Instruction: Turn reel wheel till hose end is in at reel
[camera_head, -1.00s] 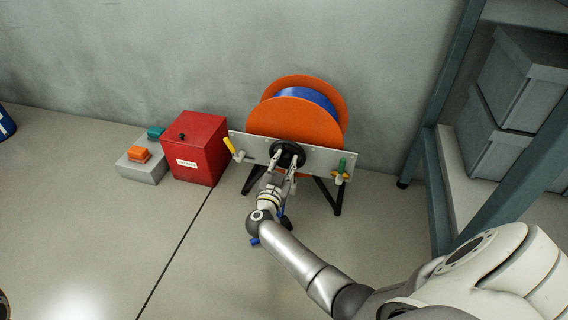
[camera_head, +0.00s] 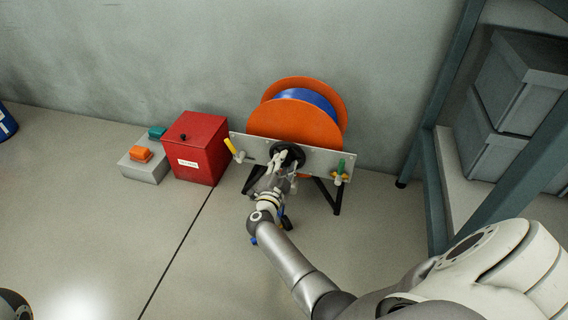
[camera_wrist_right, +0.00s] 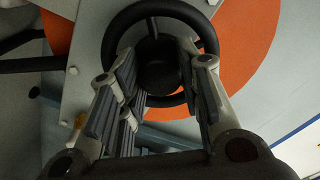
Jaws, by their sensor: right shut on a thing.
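The hose reel has orange discs (camera_head: 295,122) with blue hose (camera_head: 312,98) wound between them. Its black wheel (camera_head: 298,153) sits at the front of a grey plate (camera_head: 322,163). My right gripper (camera_head: 277,157) is at the wheel, shut on it. In the right wrist view the wheel (camera_wrist_right: 205,30) shows as a black ring with a hub, and the fingers of my right gripper (camera_wrist_right: 165,85) reach to its hub, one on each side. The hose end is not clearly seen; something small and blue (camera_head: 253,240) shows beside my right wrist. My left gripper is not in view.
A yellow-handled valve (camera_head: 232,148) and a green-handled valve (camera_head: 340,170) sit at the plate's ends. A red box (camera_head: 197,150) and a grey box with an orange button (camera_head: 140,155) stand to the left. A shelf with grey boxes (camera_head: 520,80) is at right. The floor in front is clear.

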